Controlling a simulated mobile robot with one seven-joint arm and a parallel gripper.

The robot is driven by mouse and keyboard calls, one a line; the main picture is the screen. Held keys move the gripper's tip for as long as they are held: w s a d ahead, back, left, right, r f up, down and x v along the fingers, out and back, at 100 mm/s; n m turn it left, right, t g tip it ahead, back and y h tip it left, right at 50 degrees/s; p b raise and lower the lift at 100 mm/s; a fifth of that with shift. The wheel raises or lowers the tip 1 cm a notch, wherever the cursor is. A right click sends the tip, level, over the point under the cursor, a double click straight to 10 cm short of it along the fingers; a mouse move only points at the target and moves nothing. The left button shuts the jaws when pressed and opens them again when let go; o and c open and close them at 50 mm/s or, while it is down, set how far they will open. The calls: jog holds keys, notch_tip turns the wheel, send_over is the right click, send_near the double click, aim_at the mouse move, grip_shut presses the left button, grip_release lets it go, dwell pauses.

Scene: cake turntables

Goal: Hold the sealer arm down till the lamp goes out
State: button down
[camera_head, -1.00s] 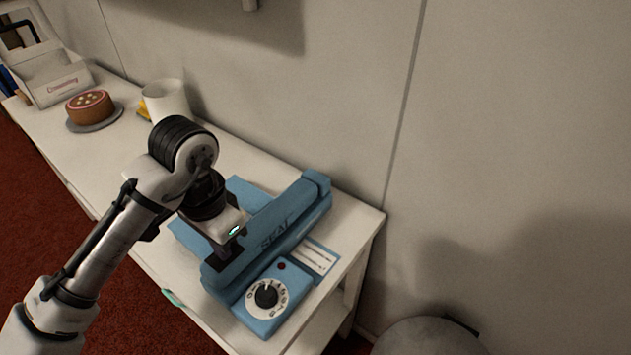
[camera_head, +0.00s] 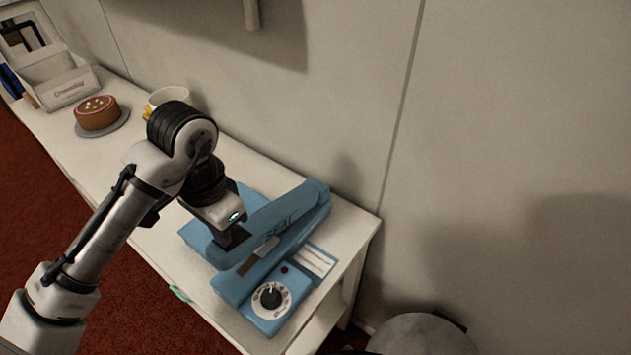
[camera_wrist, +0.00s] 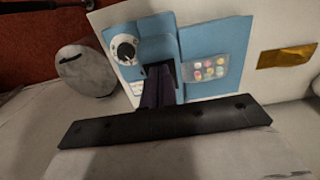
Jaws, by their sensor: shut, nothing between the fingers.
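The blue sealer (camera_head: 262,300) stands near the right end of the white bench. Its sealer arm (camera_head: 285,222), marked SEAL, is tilted up at the front, with a gap above the base where a brown and pale strip (camera_head: 258,256) shows. The lamp (camera_head: 284,269) beside the dial (camera_head: 270,297) looks dark red and dim. My gripper (camera_head: 227,241) is shut and empty at the arm's front end; whether it touches is unclear. In the wrist view my fingers (camera_wrist: 160,76) point at the blue sealer, beside a clear bag of coloured sweets (camera_wrist: 208,69).
A cake (camera_head: 97,112) on a grey turntable (camera_head: 105,130), a white pot (camera_head: 168,96) and an open box (camera_head: 68,85) stand farther left on the bench (camera_head: 75,150). A wall is close behind. A grey round thing (camera_head: 425,335) is at lower right.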

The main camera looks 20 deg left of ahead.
notch_tip(320, 180, up, 6)
jog(key=p, duration=0.5)
jog(key=shift+r+p, duration=0.25)
jog(key=shift+p, duration=0.05)
notch_tip(320, 180, up, 2)
jog(key=shift+r, duration=0.2)
